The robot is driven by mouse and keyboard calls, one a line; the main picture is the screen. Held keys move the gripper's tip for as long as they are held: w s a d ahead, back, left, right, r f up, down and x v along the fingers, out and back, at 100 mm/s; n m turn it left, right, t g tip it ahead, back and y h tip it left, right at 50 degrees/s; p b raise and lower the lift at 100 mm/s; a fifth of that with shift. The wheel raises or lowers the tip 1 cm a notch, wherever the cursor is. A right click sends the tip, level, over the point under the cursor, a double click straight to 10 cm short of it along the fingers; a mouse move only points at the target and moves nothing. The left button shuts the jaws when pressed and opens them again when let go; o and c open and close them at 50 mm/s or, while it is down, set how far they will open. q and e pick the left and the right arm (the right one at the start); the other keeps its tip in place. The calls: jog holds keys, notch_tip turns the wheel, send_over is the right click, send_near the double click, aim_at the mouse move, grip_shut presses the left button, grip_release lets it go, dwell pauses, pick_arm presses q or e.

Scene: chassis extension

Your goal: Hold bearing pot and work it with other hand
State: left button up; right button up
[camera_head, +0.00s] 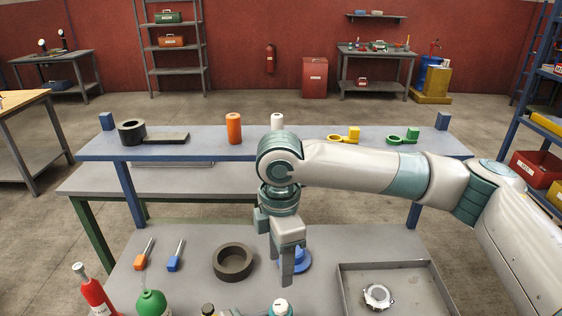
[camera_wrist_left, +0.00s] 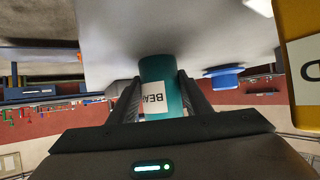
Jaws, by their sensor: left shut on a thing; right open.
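The bearing pot (camera_wrist_left: 157,78) is a teal cylinder with a white label whose visible letters begin "BEA". My left gripper (camera_wrist_left: 160,88) is shut on it in the left wrist view, one dark finger on each side. I cannot make out the pot clearly in the head view. My right gripper (camera_head: 287,268) is open and empty, pointing down over the grey workbench (camera_head: 190,290). A blue round piece (camera_head: 297,259) is partly hidden behind its fingers; a blue disc (camera_wrist_left: 222,71) also shows in the left wrist view.
A dark ring-shaped bowl (camera_head: 234,261) lies left of my right gripper. A grey tray (camera_head: 424,287) with a metal part stands to the right. Red and green bottles (camera_head: 151,302) and two small handled tools stand left. A raised shelf (camera_head: 200,148) spans behind.

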jog(key=shift+r, duration=1.9)
pick_arm(q)
jog(key=o, duration=0.9)
jog(key=shift+c, duration=0.2)
jog(key=v, duration=1.2)
jog(key=shift+s+f, duration=0.1)
jog(key=shift+s, duration=0.1)
pick_arm(e)
jog(key=shift+s, duration=0.15)
